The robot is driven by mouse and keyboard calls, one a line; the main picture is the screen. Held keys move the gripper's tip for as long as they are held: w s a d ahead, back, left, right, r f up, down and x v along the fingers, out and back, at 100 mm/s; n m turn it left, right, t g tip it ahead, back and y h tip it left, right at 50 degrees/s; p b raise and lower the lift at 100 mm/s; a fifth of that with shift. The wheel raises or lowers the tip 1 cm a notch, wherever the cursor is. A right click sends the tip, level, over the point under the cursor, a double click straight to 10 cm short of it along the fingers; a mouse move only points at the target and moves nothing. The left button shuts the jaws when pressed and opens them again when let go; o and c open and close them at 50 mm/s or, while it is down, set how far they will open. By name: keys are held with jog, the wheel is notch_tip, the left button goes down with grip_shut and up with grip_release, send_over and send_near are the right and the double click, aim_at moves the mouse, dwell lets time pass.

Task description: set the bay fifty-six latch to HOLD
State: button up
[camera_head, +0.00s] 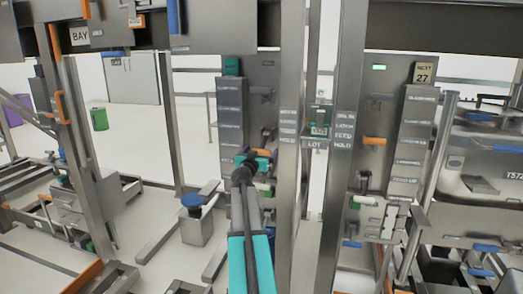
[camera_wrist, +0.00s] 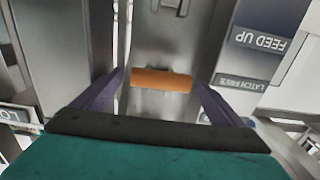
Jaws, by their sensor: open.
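An orange latch handle (camera_wrist: 161,79) lies across a grey metal plate in the wrist view. My gripper (camera_wrist: 160,88) is open, with one dark finger on each side of the handle's ends. The handle sits between the fingertips or just beyond them; I cannot tell whether they touch it. Labels reading FEED UP (camera_wrist: 268,43) and LATCH FREE (camera_wrist: 243,82) appear upside down beside it. In the head view my gripper (camera_head: 257,158) is at the left panel (camera_head: 264,100) and hides most of its latch. No bay number fifty-six is readable.
A second panel on the right has its own orange handle (camera_head: 374,141) and a sign reading NEXT 27 (camera_head: 424,73). Metal posts (camera_head: 290,150) stand close to the right of my arm. A blue-topped stand (camera_head: 193,205) is at lower left, with open floor behind.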

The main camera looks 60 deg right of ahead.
aim_at(265, 141)
jog(key=shift+x, duration=1.15)
jog(key=c, duration=1.2)
jog(key=shift+o, duration=0.2)
